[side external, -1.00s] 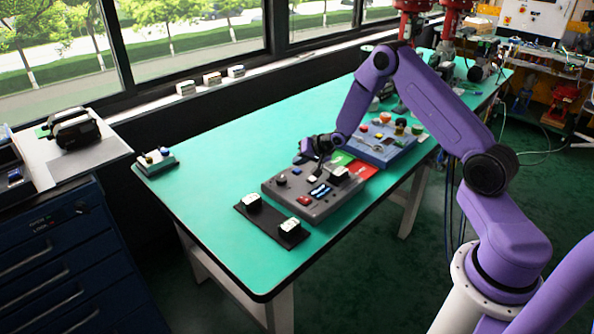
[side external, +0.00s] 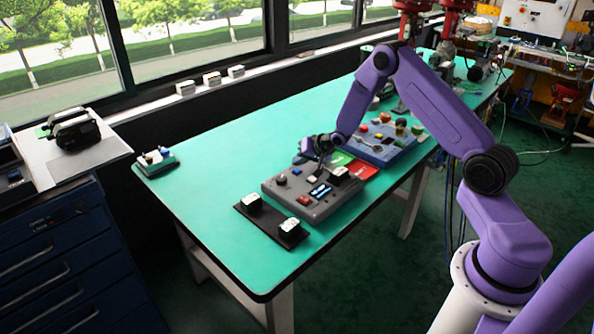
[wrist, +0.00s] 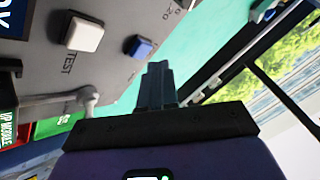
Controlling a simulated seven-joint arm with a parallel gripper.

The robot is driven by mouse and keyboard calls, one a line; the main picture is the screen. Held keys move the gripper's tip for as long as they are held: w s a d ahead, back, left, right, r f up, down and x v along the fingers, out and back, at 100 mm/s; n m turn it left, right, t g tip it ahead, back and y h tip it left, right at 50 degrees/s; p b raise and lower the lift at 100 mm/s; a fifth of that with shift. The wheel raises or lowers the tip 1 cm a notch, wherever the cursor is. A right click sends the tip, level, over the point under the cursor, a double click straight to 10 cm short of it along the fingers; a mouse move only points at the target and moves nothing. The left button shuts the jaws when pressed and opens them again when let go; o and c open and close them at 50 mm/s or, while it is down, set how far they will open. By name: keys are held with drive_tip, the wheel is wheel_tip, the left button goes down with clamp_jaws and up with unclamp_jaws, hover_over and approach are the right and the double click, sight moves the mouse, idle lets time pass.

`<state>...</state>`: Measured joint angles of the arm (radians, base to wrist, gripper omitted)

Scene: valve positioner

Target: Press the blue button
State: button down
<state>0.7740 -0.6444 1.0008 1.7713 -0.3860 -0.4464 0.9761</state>
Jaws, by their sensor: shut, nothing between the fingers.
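The blue button (wrist: 140,47) is a small square key on the grey control box. In the wrist view it sits just right of a larger white button (wrist: 84,35) marked TEST. My gripper (wrist: 157,72) is shut and empty, its fingertips a little below and right of the blue button in that view. I cannot tell the height gap; no contact shows.
The box has a lit display (side external: 320,191) and a red button (side external: 304,200). A black plate (side external: 272,222) with two white-topped blocks lies in front. A blue panel (side external: 366,152) with knobs stands behind. A small button box (side external: 155,162) is at left; green table is clear between.

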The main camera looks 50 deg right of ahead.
sight(300, 171)
drive_tip(key=shift+f, duration=0.15)
idle(0.5)
drive_tip(key=shift+f, duration=0.3)
drive_tip(key=shift+f, duration=0.4)
idle(1.0)
drive_tip(key=shift+r, duration=0.8)
drive_tip(key=shift+r, duration=0.1)
drive_tip(key=shift+r, duration=2.4)
